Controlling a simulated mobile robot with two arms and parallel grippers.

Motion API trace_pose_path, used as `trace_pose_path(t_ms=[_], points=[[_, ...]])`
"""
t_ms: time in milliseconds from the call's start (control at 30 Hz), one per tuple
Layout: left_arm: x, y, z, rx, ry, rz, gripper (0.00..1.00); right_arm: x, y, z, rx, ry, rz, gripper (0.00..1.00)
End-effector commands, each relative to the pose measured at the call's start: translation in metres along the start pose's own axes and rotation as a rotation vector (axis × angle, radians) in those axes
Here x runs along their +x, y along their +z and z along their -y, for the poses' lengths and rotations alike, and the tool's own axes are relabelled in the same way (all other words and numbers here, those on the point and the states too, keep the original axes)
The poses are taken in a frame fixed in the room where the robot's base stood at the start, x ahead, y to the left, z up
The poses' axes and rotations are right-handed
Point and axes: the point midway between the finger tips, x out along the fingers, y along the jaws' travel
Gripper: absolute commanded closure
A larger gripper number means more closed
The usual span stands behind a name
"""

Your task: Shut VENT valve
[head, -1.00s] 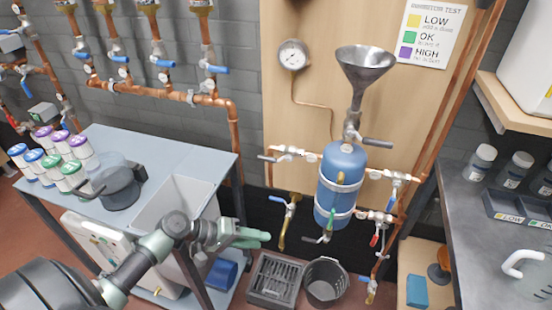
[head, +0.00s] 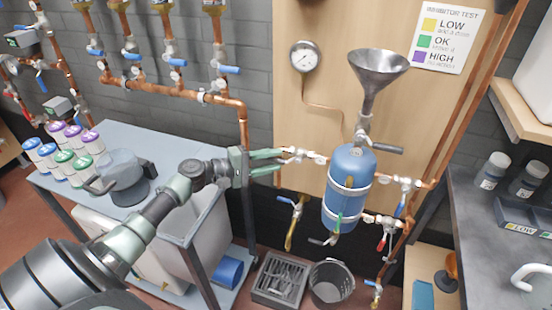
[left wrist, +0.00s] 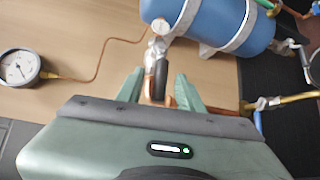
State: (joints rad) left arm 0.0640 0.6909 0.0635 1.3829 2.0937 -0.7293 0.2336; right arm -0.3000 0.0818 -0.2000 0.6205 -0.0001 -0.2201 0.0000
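A small valve (head: 301,155) with copper pipe stubs sits left of the blue vessel (head: 349,172); I cannot read a VENT label on it. My left gripper (head: 281,161) is at this valve, its green fingers pointing right towards it. In the left wrist view, the left gripper (left wrist: 160,90) is open, with the valve's dark handle (left wrist: 160,78) between the two fingers. I cannot tell whether either finger touches it. The blue vessel (left wrist: 215,22) is just beyond. The right gripper is not in view.
A steel funnel (head: 376,72) stands above the vessel, with another grey-handled valve (head: 376,149) below it. A pressure gauge (head: 305,57) is on the board. Blue- and red-handled valves are lower down. A grey trolley (head: 120,140) with tubs stands left. A black bucket (head: 331,283) is on the floor.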

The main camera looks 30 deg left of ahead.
Motion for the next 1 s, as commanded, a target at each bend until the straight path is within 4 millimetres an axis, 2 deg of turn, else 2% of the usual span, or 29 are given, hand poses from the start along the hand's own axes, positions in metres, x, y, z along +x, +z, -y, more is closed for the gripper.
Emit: trace_pose_path(t_ms=[133,400,433,533,567,1000], points=[[0.0114,0.0003,-0.0004,0.000,0.000,0.000,0.63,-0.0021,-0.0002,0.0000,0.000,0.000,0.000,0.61],[0.0132,0.0005,0.0004,0.002,-0.001,0.000,0.63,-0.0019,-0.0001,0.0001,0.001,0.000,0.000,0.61],[0.0132,0.0005,0.0005,0.002,-0.001,0.000,0.69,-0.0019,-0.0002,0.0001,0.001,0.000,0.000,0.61],[0.0131,0.0005,0.0005,0.002,-0.001,0.001,0.96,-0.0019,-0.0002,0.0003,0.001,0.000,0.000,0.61],[0.0131,0.0006,0.0005,0.002,-0.001,0.001,1.00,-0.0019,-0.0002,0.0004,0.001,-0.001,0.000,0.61],[0.0129,0.0007,0.0008,0.001,-0.002,0.001,1.00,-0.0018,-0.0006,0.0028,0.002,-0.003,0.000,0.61]])
